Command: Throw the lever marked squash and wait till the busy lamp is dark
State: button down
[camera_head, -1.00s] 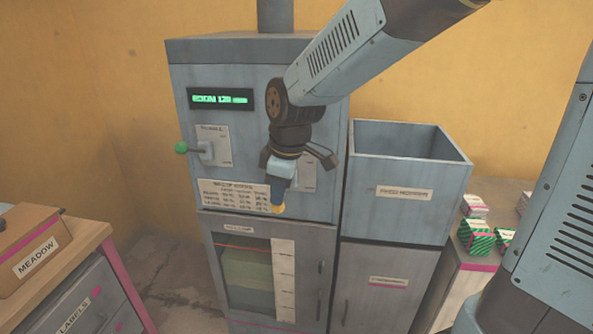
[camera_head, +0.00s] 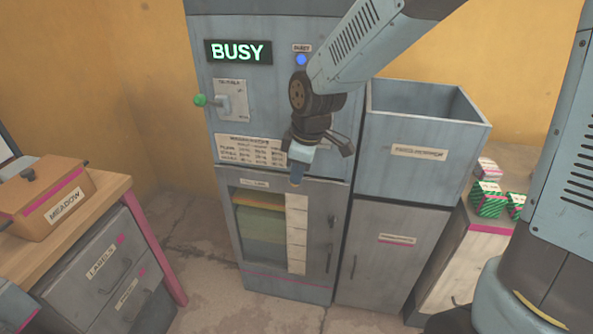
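The grey press cabinet (camera_head: 205,135) stands against the yellow wall. Its display (camera_head: 238,52) reads BUSY in bright green-white letters. A small round lamp (camera_head: 301,60) right of the display glows blue; its tag is too small to read surely. A lever with a green knob (camera_head: 200,100) sticks out left from a pale plate (camera_head: 231,100) whose lettering I cannot read. No lever marked squash is readable; my arm hides the panel's right part. My gripper (camera_head: 300,165) hangs in front of that part, pointing down. Its finger opening is not clear.
Below, a windowed door (camera_head: 262,230) shows stacked layers. An open-topped bin (camera_head: 415,120) stands right of the press. At the left is a desk with a box marked MEADOW (camera_head: 55,205). Small striped boxes (camera_head: 489,200) lie at the right. Bare floor lies in front.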

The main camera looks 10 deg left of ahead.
jog(key=shift+s+r, duration=0.1)
jog(key=shift+r, duration=0.65)
jog(key=shift+r, duration=0.15)
jog(key=s+d+r, duration=0.2)
jog(key=s+r, duration=0.4)
jog(key=r, duration=0.6)
jog(key=shift+r, duration=0.1)
